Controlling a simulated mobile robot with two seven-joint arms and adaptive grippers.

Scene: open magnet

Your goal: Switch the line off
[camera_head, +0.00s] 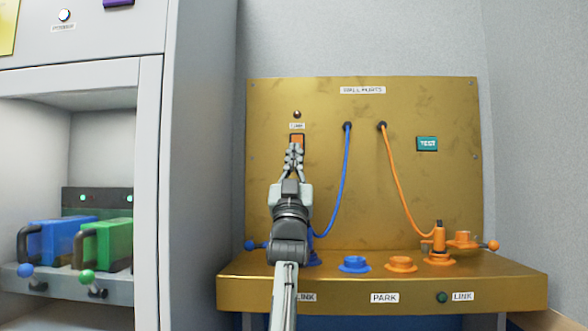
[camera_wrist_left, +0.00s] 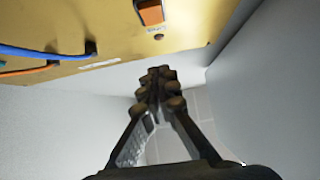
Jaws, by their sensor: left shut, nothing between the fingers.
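The orange line switch (camera_head: 297,138) is set in the upper left of the gold wall panel (camera_head: 420,200), under a small label whose text is hard to read. A small dark round lamp (camera_head: 297,114) sits above the label. The switch also shows at the top of the left wrist view (camera_wrist_left: 151,13), with the lamp beside it. My left gripper (camera_head: 293,150) is shut and empty. Its fingertips overlap the lower part of the switch in the head view; I cannot tell if they touch. In the wrist view its fingertips (camera_wrist_left: 155,78) appear apart from the switch. My right gripper is not in view.
A blue cable (camera_head: 346,180) and an orange cable (camera_head: 398,194) hang from the panel right of my arm. The gold shelf (camera_head: 350,285) below holds blue and orange sockets and an upright orange plug (camera_head: 439,238). A grey cabinet (camera_head: 205,150) stands close on the left.

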